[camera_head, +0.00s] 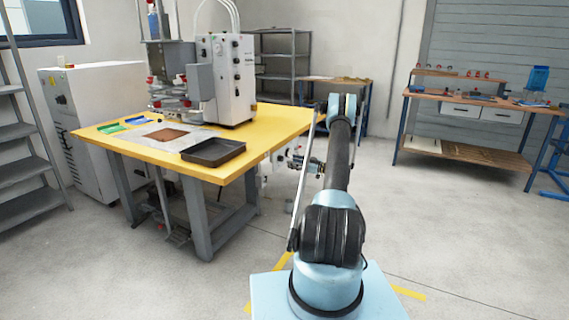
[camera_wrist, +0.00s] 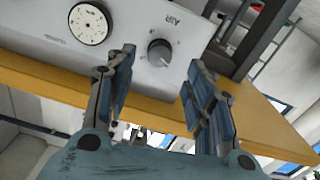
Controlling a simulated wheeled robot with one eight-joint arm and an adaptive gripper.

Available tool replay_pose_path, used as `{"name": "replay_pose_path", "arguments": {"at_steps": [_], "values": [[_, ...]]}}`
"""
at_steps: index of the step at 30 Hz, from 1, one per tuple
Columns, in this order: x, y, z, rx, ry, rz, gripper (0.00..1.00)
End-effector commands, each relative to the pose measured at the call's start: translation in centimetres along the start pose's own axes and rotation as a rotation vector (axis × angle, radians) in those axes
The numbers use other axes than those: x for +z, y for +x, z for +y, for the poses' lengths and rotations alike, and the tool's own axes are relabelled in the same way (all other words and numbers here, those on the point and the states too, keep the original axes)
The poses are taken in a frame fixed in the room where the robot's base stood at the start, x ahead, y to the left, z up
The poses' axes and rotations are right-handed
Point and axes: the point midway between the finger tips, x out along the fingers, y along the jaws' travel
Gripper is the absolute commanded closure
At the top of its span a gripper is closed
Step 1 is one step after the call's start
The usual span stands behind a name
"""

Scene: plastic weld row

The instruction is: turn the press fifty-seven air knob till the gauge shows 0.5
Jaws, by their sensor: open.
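In the head view my gripper (camera_head: 306,162) is by the table's right edge; knob and gauge cannot be made out there.
The yellow table (camera_head: 262,138) carries a white press machine (camera_head: 231,85), a dark tray (camera_head: 213,152) and small green and blue pieces. Its edge (camera_wrist: 60,83) runs close to the panel in the wrist view. A workbench (camera_head: 470,100) stands at the right; the floor between is clear.

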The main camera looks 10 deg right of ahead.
Motion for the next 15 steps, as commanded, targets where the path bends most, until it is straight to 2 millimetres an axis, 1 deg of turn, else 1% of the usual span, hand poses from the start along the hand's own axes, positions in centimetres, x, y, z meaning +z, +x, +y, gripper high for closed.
{"name": "replay_pose_path", "arguments": {"at_steps": [1, 3, 9, 15], "values": [[0.0, 1.0, -0.1, -0.002, 0.0, 0.0, 0.51], [0.0, 2.2, 0.0, -0.002, 0.0, 0.0, 0.51], [0.0, 4.9, -0.1, -0.001, 0.0, 0.0, 0.51], [0.0, 6.1, 0.0, 0.0, 0.0, 0.0, 0.51]]}}
